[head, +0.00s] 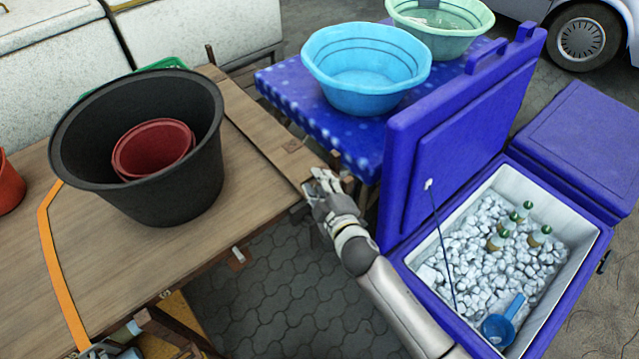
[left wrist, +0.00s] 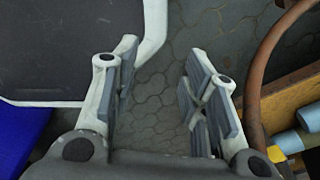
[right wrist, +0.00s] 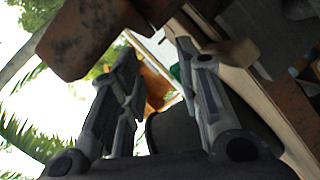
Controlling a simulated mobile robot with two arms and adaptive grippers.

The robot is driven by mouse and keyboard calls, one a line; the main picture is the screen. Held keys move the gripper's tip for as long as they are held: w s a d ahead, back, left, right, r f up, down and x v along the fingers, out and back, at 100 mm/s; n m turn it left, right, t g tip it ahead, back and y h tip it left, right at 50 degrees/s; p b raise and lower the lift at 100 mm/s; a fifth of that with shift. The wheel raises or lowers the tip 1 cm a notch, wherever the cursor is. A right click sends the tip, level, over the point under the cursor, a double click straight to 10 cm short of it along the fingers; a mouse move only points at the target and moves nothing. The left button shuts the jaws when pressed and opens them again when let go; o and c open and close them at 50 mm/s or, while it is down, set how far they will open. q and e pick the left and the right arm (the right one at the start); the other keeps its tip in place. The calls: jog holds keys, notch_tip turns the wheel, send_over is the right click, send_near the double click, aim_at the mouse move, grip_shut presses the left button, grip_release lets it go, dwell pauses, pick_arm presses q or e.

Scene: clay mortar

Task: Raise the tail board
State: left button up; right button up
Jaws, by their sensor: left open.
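The tail board (head: 262,125) is a brown wooden flap at the right end of the wooden cart bed (head: 110,225). In the head view it looks roughly level with the bed, and its exact angle is hard to tell. My right gripper (head: 316,186) is at the near outer corner of the board. In the right wrist view my right gripper (right wrist: 158,48) has its fingers apart, with wooden edges close by; I cannot tell whether it touches the board. My left gripper (left wrist: 160,62) is open and empty over paving in the left wrist view, outside the head view.
A black tub (head: 140,205) with a red pot (head: 153,150) stands on the bed beside an orange strap (head: 55,265). A blue-clothed table (head: 300,90) holds a blue basin (head: 366,70) just beyond the board. An open blue cooler (head: 425,140) flanks my right arm.

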grip_shut()
jog(key=c, duration=0.5)
grip_release()
jog(key=o, duration=0.7)
jog(key=shift+o, duration=0.2)
jog(key=v, duration=1.2)
jog(key=shift+r, duration=0.1)
